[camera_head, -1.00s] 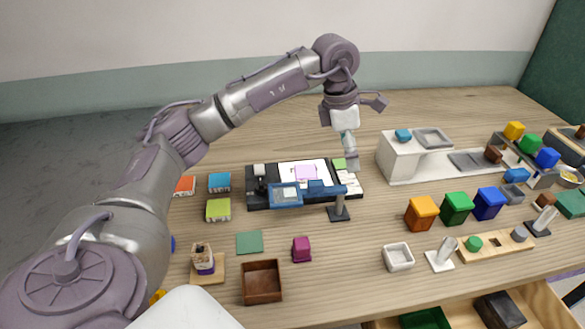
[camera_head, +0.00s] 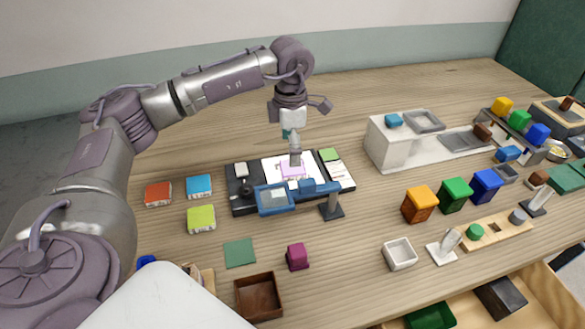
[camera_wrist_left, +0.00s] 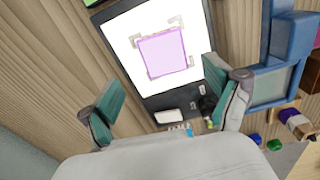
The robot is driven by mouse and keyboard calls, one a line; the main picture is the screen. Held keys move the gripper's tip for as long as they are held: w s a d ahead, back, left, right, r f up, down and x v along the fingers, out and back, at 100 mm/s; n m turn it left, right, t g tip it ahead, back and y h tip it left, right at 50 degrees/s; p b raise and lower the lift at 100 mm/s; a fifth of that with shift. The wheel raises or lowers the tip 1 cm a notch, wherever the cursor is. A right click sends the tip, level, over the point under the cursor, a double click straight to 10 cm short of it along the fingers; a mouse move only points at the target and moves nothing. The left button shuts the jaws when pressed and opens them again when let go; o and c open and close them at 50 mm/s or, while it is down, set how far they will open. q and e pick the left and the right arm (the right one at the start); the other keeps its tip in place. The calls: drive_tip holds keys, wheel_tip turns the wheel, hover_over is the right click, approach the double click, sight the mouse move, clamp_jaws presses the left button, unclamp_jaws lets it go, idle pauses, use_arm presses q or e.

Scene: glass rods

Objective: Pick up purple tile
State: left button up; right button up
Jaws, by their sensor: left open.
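The purple tile (camera_head: 292,170) lies flat on a white lit panel (camera_head: 272,165) set in a black board. In the left wrist view the purple tile (camera_wrist_left: 163,54) sits inside grey corner marks on the white panel (camera_wrist_left: 130,56). My left gripper (camera_head: 294,158) is above the board, close over the tile in the head view. In the left wrist view my left gripper (camera_wrist_left: 170,105) has its teal finger pads wide apart, with nothing between them. The tile lies ahead of the fingers there, apart from both. My right gripper is not in view.
A blue-framed magnifier (camera_head: 275,200) on a stand (camera_head: 332,211) is in front of the panel. Blue (camera_head: 199,186), red (camera_head: 158,194) and yellow-green (camera_head: 201,219) blocks lie left of the board. A white unit (camera_head: 392,148) stands to the right.

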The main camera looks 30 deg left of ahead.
sight(293, 170)
use_arm(q)
drive_tip(key=shift+s+d+f, duration=0.15)
drive_tip(key=shift+f, duration=0.25)
wheel_tip(293, 170, down, 4)
drive_tip(key=shift+d+r+p, duration=0.15)
drive_tip(key=shift+r+p, duration=0.1)
drive_tip(key=shift+p, duration=0.35)
drive_tip(key=shift+f, duration=0.4)
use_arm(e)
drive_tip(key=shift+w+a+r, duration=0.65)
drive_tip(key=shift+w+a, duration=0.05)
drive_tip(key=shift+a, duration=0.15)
use_arm(q)
drive_tip(key=shift+r, duration=0.1)
drive_tip(key=shift+c, duration=0.3)
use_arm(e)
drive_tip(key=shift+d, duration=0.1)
use_arm(q)
drive_tip(key=c, duration=1.3)
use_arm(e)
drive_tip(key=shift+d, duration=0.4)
